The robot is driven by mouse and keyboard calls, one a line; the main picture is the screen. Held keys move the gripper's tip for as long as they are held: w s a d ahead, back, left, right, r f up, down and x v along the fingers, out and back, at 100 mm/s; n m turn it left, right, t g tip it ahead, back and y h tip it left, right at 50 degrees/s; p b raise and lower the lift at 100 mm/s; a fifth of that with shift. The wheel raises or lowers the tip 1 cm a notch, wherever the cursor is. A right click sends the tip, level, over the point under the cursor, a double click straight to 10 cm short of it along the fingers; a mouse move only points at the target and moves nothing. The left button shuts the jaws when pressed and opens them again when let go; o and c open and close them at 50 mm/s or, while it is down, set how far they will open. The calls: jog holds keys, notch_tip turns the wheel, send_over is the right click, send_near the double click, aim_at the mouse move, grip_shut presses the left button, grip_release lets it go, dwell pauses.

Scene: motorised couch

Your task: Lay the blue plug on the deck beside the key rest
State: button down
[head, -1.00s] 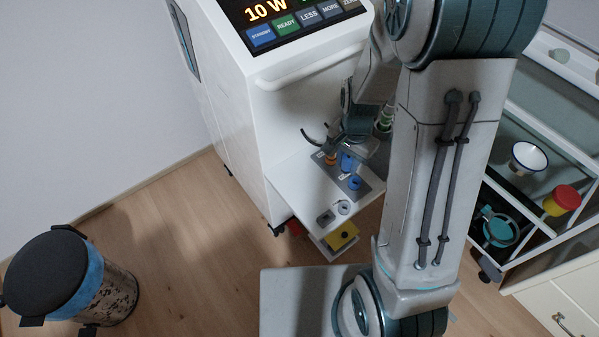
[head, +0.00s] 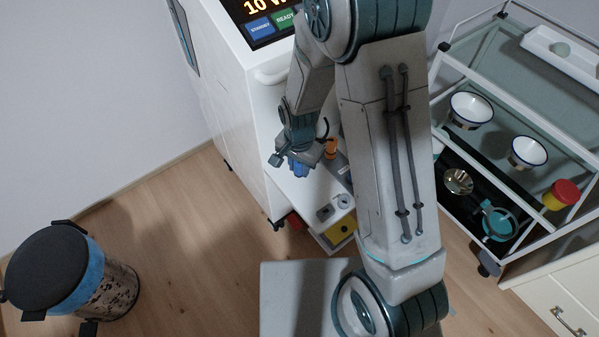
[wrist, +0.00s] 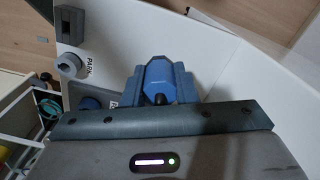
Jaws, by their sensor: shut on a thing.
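My gripper (head: 297,160) is shut on the blue plug (head: 299,170), over the left part of the white deck (head: 292,200). In the wrist view the blue plug (wrist: 160,76) sits between the two fingers of my gripper (wrist: 160,84), with bare white deck (wrist: 222,62) beside it. I cannot tell from the head view whether the plug touches the deck. Two small grey fittings stand at the deck's near end: a slotted block (wrist: 70,25) and a round ring (wrist: 70,65) marked PARK. I cannot tell which is the key rest.
An orange piece (head: 331,148) stands behind my gripper. Another blue part (wrist: 90,103) shows on a grey panel. A yellow box (head: 341,229) is below the deck edge. A trolley with bowls (head: 470,108) stands right, a bin (head: 60,275) left.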

aim_at(299, 174)
jog(key=shift+f, duration=1.7)
jog(key=shift+f+b, duration=0.2)
jog(key=shift+b, duration=0.15)
jog(key=c, duration=1.1)
grip_release()
jog(key=shift+c, duration=0.2)
jog(key=shift+r, duration=0.1)
